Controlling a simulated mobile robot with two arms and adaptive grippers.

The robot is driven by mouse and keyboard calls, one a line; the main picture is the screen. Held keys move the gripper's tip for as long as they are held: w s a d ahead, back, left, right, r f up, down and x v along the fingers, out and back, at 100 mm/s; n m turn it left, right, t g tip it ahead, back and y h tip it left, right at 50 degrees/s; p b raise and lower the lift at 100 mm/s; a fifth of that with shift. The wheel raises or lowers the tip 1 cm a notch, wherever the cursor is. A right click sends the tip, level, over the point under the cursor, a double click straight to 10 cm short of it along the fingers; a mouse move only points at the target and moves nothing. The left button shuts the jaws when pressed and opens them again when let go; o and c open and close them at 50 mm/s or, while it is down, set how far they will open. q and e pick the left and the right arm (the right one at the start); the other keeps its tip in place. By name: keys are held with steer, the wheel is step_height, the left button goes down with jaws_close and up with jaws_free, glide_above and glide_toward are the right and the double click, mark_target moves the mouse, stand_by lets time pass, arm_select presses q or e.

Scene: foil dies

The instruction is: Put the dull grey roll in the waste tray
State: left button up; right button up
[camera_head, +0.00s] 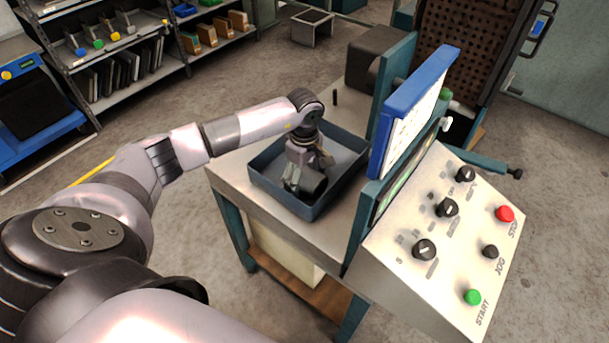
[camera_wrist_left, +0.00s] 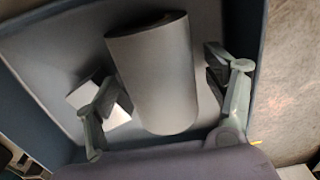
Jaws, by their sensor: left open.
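The dull grey roll (camera_wrist_left: 152,75) is a plain cylinder between the two fingers of my left gripper (camera_wrist_left: 155,85) in the left wrist view. The fingers stand open, with a gap on each side of the roll. In the head view the roll (camera_head: 313,186) shows as a dark cylinder beneath my left gripper (camera_head: 306,178), inside the blue-grey waste tray (camera_head: 268,187). The tray's floor and walls (camera_wrist_left: 40,105) surround the roll in the wrist view. The roll appears to lie on the tray floor. The gripper hides part of it in the head view. My right gripper is out of view.
The tray stands on a metal bench (camera_head: 228,172). A blue-framed panel (camera_head: 410,112) rises close to the tray's right. A sloping control console (camera_head: 450,230) with knobs and red and green buttons stands at the front right. Shelving (camera_head: 110,50) is at the back left.

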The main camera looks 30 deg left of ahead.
mark_target(304, 170)
arm_select(q)
step_height(304, 170, up, 11)
steer(key=b, duration=0.2)
steer(key=shift+r+b, duration=0.15)
steer(key=shift+b, duration=0.15)
steer(key=shift+r, duration=0.5)
